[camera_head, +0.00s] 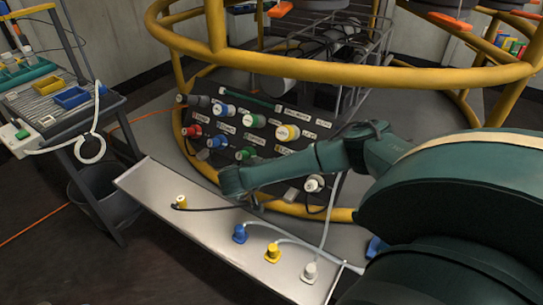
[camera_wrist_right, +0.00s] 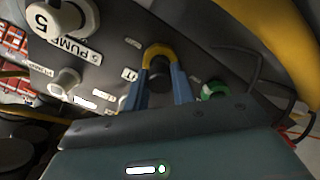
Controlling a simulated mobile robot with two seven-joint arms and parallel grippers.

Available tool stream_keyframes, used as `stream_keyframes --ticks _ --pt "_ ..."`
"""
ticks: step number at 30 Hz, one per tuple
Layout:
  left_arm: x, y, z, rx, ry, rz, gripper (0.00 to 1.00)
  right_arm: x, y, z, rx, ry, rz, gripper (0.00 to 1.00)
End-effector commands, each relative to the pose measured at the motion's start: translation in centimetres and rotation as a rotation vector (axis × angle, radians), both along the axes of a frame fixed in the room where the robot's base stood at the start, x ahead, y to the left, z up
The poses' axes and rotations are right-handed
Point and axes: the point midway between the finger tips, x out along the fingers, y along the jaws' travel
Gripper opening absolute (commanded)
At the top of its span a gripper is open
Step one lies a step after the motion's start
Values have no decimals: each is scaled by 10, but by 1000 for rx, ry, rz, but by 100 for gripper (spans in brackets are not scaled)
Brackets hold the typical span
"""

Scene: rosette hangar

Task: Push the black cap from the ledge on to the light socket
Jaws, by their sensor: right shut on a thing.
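My right gripper (camera_wrist_right: 158,58) has blue fingers with yellow tips, closed around a dark round thing that I take to be the black cap (camera_wrist_right: 160,80). The cap is close in front of the socket panel (camera_wrist_right: 105,58); I cannot tell whether it touches it. A label that seems to read LIGHT (camera_wrist_right: 129,73) is just left of the fingers. The light socket itself is hidden or too dark to make out. In the head view my right arm reaches across in front of the panel, and its fingers are hidden. The pale ledge (camera_head: 215,222) lies below it. My left gripper is not in view.
Coloured connectors fill the panel. A yellow rail (camera_head: 340,75) curves in front. A side table (camera_head: 60,105) stands left.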

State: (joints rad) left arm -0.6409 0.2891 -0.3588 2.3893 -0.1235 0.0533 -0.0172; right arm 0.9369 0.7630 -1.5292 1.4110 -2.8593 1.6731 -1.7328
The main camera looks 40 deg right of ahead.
Motion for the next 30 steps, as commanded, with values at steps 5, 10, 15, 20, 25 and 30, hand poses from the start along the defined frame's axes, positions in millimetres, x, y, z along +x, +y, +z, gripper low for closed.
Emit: stream_keyframes --ticks 5,10,15,20,25,30 --pt "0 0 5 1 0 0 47 0 0 1 1 -1 0 3" --pt "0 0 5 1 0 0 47 0 0 0 1 -1 0 3" --pt "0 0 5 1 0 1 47 0 0 0 1 -1 0 3" --pt "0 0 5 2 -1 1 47 0 0 0 0 0 0 3" --pt "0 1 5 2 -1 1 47 0 0 0 0 0 0 3" --pt "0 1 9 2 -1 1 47 0 0 1 0 1 1 3"
